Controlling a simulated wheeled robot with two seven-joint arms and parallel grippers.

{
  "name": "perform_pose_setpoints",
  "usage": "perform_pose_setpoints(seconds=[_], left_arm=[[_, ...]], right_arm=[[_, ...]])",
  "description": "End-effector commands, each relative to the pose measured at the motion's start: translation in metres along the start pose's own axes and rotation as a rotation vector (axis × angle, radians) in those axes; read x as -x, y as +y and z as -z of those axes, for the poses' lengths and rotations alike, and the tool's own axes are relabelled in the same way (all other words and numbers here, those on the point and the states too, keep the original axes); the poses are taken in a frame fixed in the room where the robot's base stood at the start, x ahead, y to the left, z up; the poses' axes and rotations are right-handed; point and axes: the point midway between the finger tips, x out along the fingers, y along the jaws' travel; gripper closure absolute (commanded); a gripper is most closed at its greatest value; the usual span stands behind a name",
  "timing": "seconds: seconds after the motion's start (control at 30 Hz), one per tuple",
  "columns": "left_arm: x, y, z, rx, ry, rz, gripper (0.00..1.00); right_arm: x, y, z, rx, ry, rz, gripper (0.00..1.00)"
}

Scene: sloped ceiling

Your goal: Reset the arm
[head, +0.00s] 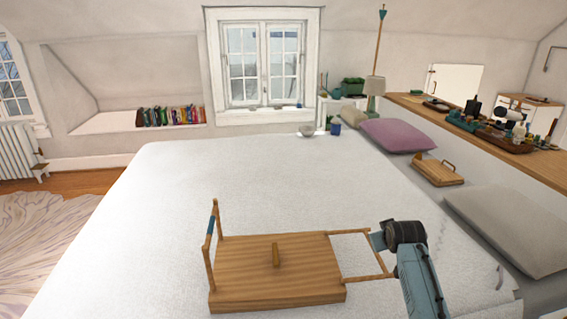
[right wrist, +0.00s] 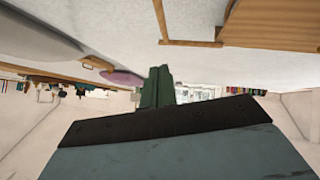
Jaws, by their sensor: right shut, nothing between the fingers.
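My right arm comes in from the lower right in the head view. Its right gripper (head: 376,241) is beside the right-hand leg frame of a wooden bed tray (head: 235,283). In the right wrist view the dark green fingers of the gripper (right wrist: 157,86) are together with nothing between them. The tray lies on the white bed. Its left leg frame (head: 209,255) stands up, and its right leg frame (head: 368,279) extends outward, low over the bed. Whether the gripper touches this frame I cannot tell. My left gripper is out of view.
A small wooden piece (head: 276,255) is on the tray. The bed (head: 230,175) is clear beyond it. A grey pillow (head: 510,225), a smaller wooden tray (head: 436,172) and a purple pillow (head: 398,135) lie along the right side. A long wooden ledge (head: 480,135) holds bottles.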

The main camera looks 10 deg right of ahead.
Motion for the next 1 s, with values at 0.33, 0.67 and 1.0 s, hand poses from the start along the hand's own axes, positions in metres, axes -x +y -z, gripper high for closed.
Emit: perform_pose_setpoints(seconds=[0.33, 0.67, 1.0], left_arm=[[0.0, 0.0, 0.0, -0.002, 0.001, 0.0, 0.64], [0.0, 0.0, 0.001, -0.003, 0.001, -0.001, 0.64], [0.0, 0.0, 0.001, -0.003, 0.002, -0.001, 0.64]], right_arm=[[0.044, -0.045, -0.086, 0.066, -0.101, 0.052, 1.0], [0.158, -0.117, -0.203, 0.128, -0.266, 0.203, 1.0], [0.246, -0.148, -0.258, 0.136, -0.374, 0.317, 1.0]])
